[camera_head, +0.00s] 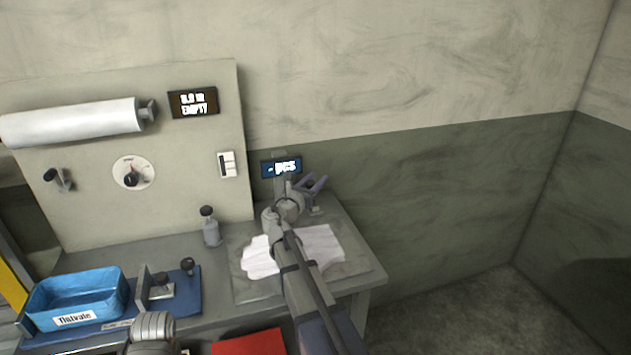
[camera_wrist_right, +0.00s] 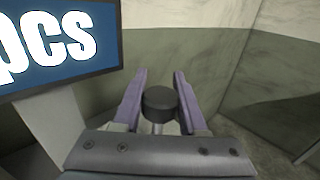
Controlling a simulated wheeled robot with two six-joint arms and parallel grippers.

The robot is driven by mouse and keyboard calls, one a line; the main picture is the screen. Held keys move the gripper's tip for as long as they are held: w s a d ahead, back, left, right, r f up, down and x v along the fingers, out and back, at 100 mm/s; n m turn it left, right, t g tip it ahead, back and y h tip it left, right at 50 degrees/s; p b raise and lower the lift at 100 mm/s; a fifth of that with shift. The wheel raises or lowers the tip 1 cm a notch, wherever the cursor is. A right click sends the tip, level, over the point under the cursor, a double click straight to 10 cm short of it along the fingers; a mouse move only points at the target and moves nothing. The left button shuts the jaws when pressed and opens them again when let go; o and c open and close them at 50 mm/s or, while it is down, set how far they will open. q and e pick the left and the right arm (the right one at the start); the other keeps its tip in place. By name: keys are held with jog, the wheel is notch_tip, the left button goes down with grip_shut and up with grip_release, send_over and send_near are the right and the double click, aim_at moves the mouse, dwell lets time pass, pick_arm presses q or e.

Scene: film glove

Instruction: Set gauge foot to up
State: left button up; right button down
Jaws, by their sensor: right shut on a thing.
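The gauge is a post with a blue display reading "- pcs" (camera_head: 281,167) at the back of the bench; the display also shows large in the right wrist view (camera_wrist_right: 55,42). A dark round knob (camera_wrist_right: 160,101) on a thin light stem stands beside the post, which I take to be the gauge foot's handle. My right gripper (camera_head: 315,184) reaches in beside the display. In the wrist view its purple fingers (camera_wrist_right: 159,80) are shut on the knob, one on each side. The foot itself is hidden behind my right arm.
White sheets (camera_head: 262,258) lie on a grey plate below my right arm. A blue tray (camera_head: 78,295) sits front left. A panel (camera_head: 205,140) holds a roll (camera_head: 75,122), a dial (camera_head: 133,172) and a switch (camera_head: 227,164).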

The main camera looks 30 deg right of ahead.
aim_at(308, 185)
pick_arm(q)
jog(key=shift+r, duration=0.45)
pick_arm(e)
jog(key=shift+r, duration=0.45)
jog(key=shift+c, duration=2.2)
grip_release()
jog(key=v, duration=0.8)
jog(key=shift+d, duration=0.1)
